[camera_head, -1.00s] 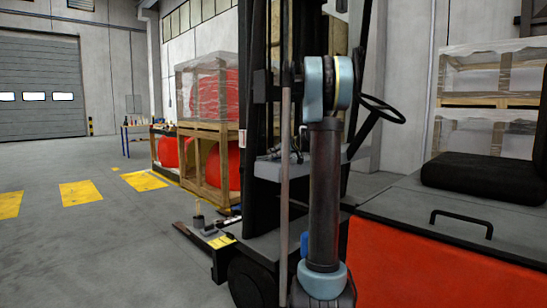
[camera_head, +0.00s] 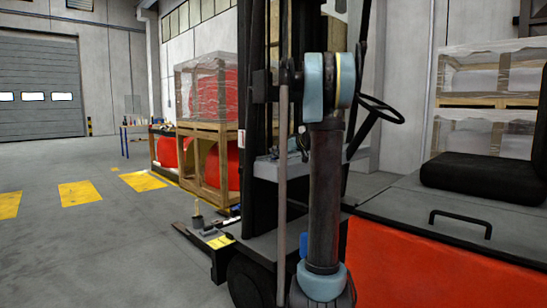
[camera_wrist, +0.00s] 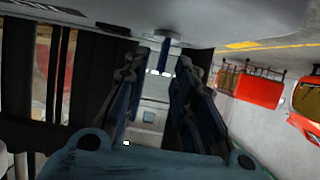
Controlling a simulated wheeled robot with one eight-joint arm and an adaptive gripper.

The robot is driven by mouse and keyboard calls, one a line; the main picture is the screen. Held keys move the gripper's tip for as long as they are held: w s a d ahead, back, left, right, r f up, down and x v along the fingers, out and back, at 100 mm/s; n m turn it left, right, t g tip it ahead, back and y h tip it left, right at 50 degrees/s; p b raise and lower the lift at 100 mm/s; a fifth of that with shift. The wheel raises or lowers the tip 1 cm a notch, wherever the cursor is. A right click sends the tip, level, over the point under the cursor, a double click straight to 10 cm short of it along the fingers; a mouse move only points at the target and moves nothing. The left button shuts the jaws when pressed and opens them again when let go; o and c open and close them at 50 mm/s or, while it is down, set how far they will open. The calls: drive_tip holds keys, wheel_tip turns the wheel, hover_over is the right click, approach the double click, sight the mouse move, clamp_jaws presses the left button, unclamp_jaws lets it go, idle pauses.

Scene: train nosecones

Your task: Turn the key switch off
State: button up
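The key switch (camera_wrist: 165,54) shows in the wrist view as a small blue piece hanging from a round metal base on the underside, as pictured, of a pale grey panel (camera_wrist: 215,22). My gripper (camera_wrist: 160,66) is open, with one dark finger on either side of the key in the picture. A gap shows between the key and each finger. I cannot tell how far the fingertips are from it in depth. In the head view my arm hides most of the gripper and the key does not show clearly.
The forklift's steering wheel (camera_head: 380,109) is right of my arm, with its black seat (camera_head: 484,182) and red body (camera_head: 425,268) beyond. The dark mast (camera_head: 258,100) stands close to the left. Wrapped crates (camera_head: 206,88) stand behind.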

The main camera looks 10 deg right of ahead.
drive_tip(key=v, duration=0.8)
drive_tip(key=shift+d, duration=0.15)
drive_tip(key=shift+s, duration=0.1)
drive_tip(key=s+a+f+m+g+h, duration=0.15)
drive_tip(key=s+a+f, duration=0.3)
drive_tip(key=s, duration=0.45)
drive_tip(key=s+a+f+g, duration=0.25)
drive_tip(key=s+f, duration=0.25)
drive_tip(key=s, duration=0.3)
drive_tip(key=s+a+f+m+g+h, duration=0.1)
drive_tip(key=s+a+f, duration=0.35)
drive_tip(key=s, duration=0.45)
drive_tip(key=s+d+f+m+g+h, duration=0.1)
drive_tip(key=s+d+f+m+h, duration=0.1)
drive_tip(key=s+f, duration=0.7)
drive_tip(key=s+d+f+m+g+h, duration=0.2)
drive_tip(key=s+f+h, duration=0.1)
drive_tip(key=s+f, duration=0.6)
drive_tip(key=s, duration=0.4)
drive_tip(key=shift+s+d+m+g, duration=0.25)
drive_tip(key=shift+d+m+g, duration=0.05)
drive_tip(key=shift+m, duration=0.05)
drive_tip(key=shift+f+h, duration=0.1)
drive_tip(key=shift+h, duration=0.15)
